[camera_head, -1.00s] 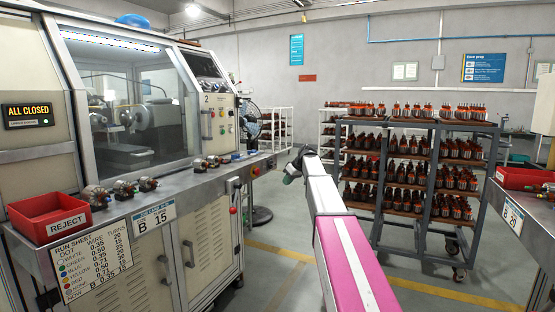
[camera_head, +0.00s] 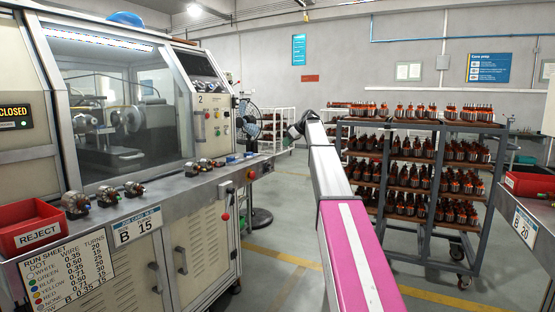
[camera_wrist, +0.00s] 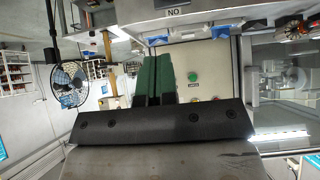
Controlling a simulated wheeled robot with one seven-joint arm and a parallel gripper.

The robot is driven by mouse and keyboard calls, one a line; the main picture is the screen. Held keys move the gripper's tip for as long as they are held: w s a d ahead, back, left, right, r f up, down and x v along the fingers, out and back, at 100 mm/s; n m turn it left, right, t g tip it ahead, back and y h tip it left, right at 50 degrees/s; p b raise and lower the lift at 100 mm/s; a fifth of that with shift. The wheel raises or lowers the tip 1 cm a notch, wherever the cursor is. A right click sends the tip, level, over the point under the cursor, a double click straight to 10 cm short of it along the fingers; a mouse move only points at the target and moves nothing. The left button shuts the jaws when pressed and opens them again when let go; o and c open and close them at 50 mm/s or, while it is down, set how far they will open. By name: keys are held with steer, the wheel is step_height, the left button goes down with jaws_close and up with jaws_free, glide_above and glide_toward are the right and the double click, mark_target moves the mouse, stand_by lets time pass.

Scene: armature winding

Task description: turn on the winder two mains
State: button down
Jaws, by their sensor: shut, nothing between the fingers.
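Winder two (camera_head: 120,90) is the large cabinet at the left of the head view, with a glass window and a "2" on its narrow panel (camera_head: 207,120). That panel carries small coloured controls. A dark lever with a red ball end (camera_head: 225,217) is on the lower cabinet corner. I cannot tell which part is the mains switch. My gripper (camera_wrist: 155,52) shows green fingers, shut and empty, in the wrist view. A pale panel with a green button (camera_wrist: 193,77) appears behind them, apparently apart from them. In the head view, the arm's dark end stands right of the winder and hides its fingers.
A bench ledge with several armatures (camera_head: 107,196) and a red reject bin (camera_head: 32,226) fronts the winder. A fan (camera_head: 248,118) stands behind it. A loaded rack (camera_head: 428,124) is ahead right, and another bench (camera_head: 524,215) at far right. Open floor lies between.

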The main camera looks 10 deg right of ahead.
glide_above(270, 166)
steer(key=s+d, duration=0.1)
steer(key=d, duration=0.1)
step_height(270, 166, down, 7)
steer(key=shift+d+f, duration=0.15)
steer(key=shift+f, duration=1.85)
